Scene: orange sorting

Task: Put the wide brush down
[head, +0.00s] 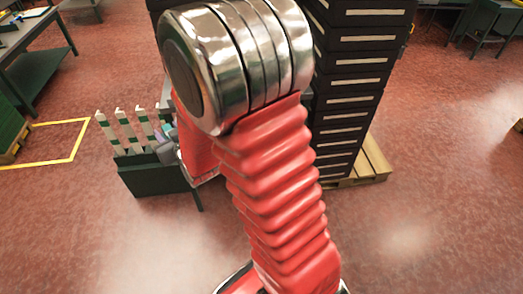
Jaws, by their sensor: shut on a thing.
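The wide brush cannot be made out in the head view. My gripper is hidden behind my own red arm and its chrome joint, so neither its jaws nor anything in them shows. Just left of my arm is a dark green stand or small table (155,180). Several upright white pieces with green bands (127,130) stand along its far left side. Small grey and bluish items (165,150) show at its right end, partly covered by my arm and too small to name.
A tall stack of black crates (358,75) stands on a wooden pallet (372,165) behind my arm. A workbench (38,60) is at the far left, near yellow floor lines (75,148). The red floor at front left and right is clear.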

